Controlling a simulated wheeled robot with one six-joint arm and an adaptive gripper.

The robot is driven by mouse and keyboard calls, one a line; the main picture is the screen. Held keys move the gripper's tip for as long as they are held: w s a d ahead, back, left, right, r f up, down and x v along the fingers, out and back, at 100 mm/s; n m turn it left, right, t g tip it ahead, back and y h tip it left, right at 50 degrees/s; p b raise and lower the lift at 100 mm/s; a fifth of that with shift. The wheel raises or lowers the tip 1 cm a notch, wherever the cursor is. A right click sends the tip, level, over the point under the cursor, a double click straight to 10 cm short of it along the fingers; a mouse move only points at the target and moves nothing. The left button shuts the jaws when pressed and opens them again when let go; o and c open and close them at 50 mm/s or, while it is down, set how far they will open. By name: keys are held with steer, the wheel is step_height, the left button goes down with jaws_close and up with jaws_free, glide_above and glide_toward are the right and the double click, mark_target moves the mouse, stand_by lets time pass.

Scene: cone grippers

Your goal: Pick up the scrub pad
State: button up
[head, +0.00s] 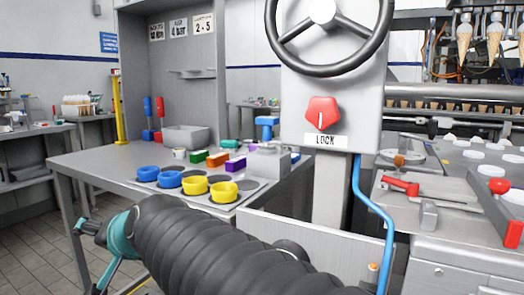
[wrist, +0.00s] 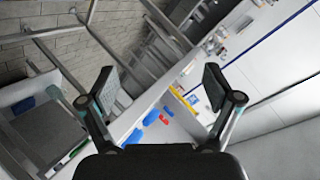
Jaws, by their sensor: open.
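I cannot make out a scrub pad for sure in either view.
A grey bin (head: 186,138) is at the back. A panel with a red knob (head: 322,113) and a wheel (head: 330,30) rises at the right. Floor (head: 30,235) is open at the left.

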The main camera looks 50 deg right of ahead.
mark_target(256, 145)
steer(key=w+d+r+m+t+h, duration=0.35)
steer(key=w+d+r+m, duration=0.4)
steer(key=w+r, duration=0.35)
steer(key=w+d+r+m+h+p, duration=0.1)
steer(key=w+d+r+m+h, duration=0.1)
steer(key=d+r+m+h, duration=0.45)
steer(key=w+d+r+m+h, duration=0.2)
steer(key=d+r+m+h, duration=0.15)
steer(key=d+m, duration=0.6)
steer(key=d+f+m+g, duration=0.3)
steer(key=d+m+g, duration=0.1)
steer(key=d+m, duration=0.2)
steer(key=s+d+f+m+g+h+p, duration=0.1)
steer(key=d+f+m+g, duration=0.3)
steer(key=d+m, duration=0.3)
steer(key=d+f+m+g, duration=0.4)
steer(key=d+m, duration=0.3)
steer(key=d, duration=0.2)
steer(key=shift+s+f+g+h+p, duration=0.15)
steer(key=shift+s+g+h+p, duration=0.2)
steer(key=shift+g, duration=0.3)
steer(key=shift+p+x, duration=0.3)
steer(key=shift+x, duration=2.65)
steer(key=shift+w+a+f, duration=0.1)
steer(key=shift+w+a, duration=0.05)
steer(key=c, duration=1.2)
